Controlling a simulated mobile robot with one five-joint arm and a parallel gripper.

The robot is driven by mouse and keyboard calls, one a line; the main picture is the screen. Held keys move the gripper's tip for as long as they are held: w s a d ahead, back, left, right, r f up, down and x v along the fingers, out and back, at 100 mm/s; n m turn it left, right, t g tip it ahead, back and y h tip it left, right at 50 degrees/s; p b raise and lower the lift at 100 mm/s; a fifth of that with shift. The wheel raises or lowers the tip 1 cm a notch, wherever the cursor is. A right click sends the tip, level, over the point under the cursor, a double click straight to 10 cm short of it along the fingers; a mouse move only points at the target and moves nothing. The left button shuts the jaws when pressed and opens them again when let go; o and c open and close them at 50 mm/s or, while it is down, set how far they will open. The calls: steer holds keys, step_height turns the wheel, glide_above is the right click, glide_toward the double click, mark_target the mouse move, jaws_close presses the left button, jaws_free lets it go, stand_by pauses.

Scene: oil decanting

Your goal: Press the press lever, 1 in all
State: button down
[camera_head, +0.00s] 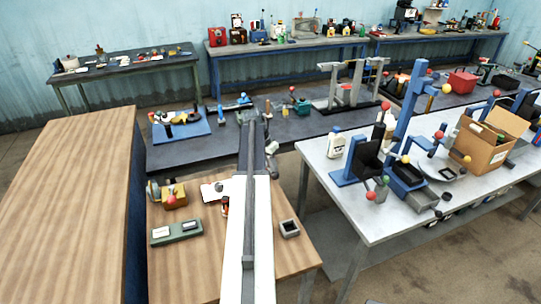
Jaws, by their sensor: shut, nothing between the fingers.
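A tall blue press-like stand (408,95) is upright on the white table at the right. Several ball-ended arms or levers show around it, with red, yellow and green knobs. I cannot tell for certain which one is the press lever. A rod with a yellow knob (446,88) sticks out to the right of the column's upper part. My arm reaches up the middle of the view, and its dark end, my gripper (270,165), is left of the white table, well apart from the stand. It looks shut and empty; its fingertips are small and partly hidden by the arm.
An open cardboard box (485,143) and a white bottle (336,143) stand on the white table (345,205). A wooden table (190,270) under my arm holds a green-grey block (177,233) and a yellow block. A dark bench with tools lies behind. Floor shows between the tables.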

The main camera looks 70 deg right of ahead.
steer(key=w+d+r+p, duration=0.4)
steer(key=d+r+p, duration=0.1)
steer(key=r+p, duration=0.1)
steer(key=shift+w+d+r, duration=0.15)
steer(key=shift+w+d, duration=0.05)
stand_by(1.0)
steer(key=w+d+r+p, duration=0.2)
steer(key=d+r+p, duration=0.1)
steer(key=shift+w+r+p, duration=0.15)
steer(key=shift+w+p, duration=0.05)
steer(key=shift+p, duration=0.1)
stand_by(0.4)
stand_by(0.6)
